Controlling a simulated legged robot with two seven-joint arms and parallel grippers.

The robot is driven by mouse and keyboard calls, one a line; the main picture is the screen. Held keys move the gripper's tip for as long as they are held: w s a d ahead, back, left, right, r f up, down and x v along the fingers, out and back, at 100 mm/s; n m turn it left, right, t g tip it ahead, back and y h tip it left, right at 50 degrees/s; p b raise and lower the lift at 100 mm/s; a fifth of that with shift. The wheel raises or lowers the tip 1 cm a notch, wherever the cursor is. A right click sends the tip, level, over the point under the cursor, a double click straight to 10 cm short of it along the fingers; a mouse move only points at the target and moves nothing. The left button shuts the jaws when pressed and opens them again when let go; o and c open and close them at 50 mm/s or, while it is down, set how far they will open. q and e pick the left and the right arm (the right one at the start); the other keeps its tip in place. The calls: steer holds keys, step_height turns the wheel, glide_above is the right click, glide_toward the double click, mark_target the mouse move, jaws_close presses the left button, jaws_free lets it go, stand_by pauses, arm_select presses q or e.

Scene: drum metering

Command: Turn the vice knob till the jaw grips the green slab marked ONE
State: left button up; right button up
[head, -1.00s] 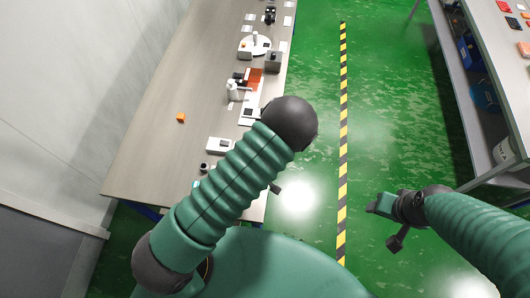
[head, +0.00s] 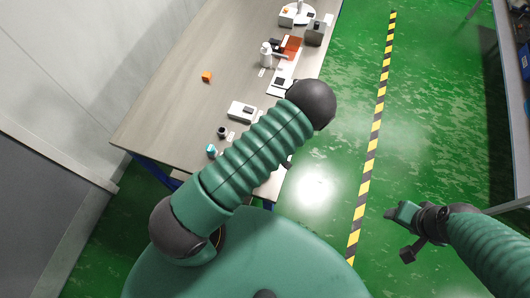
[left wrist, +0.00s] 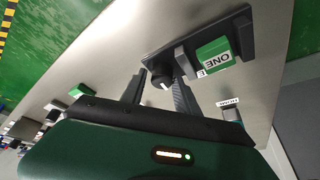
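The dark vice (left wrist: 160,53) shows in the left wrist view, with the green slab (left wrist: 214,52) marked ONE standing between its upright blocks. I cannot tell whether the moving jaw touches the slab. The round black knob (left wrist: 161,82), with a pale mark, is at the vice's near end. My left gripper (left wrist: 160,78) is open, with one finger on each side of the knob in the picture; contact is not clear. My left arm hides this gripper in the head view. My right gripper (head: 402,232) hangs over the floor at the right, far from the table; its fingers are unclear.
The table (head: 165,110) carries an orange block (head: 207,76), a white box (head: 241,111), a white bottle (head: 266,54) and other devices. A dark block by a HOME label (left wrist: 228,102) stands near the vice. Green floor with a striped line (head: 372,140) lies to the right.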

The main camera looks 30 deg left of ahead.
arm_select(q)
steer(key=shift+s+d+r, duration=0.1)
steer(key=shift+s, duration=0.05)
jaws_close()
steer(key=shift+m, duration=0.3)
steer(key=m, duration=0.1)
steer(key=m+t+b, duration=0.1)
steer(key=m+h, duration=0.1)
steer(key=shift+a+m+b, duration=0.25)
steer(key=shift+m+b, duration=0.05)
steer(key=shift+b, duration=0.05)
steer(key=m+h, duration=0.1)
steer(key=m, duration=0.1)
steer(key=m+t+h+b, duration=0.1)
steer(key=m, duration=0.2)
steer(key=shift+a, duration=0.15)
steer(key=m+h, duration=0.1)
steer(key=m, duration=0.3)
steer(key=shift+a, duration=0.1)
steer(key=shift+a+r+m+h+p, duration=0.15)
steer(key=shift+m+h+p, duration=0.15)
steer(key=shift+m+h, duration=0.65)
steer(key=shift+m+p, duration=0.55)
steer(key=shift+m, duration=0.9)
steer(key=shift+h, duration=0.25)
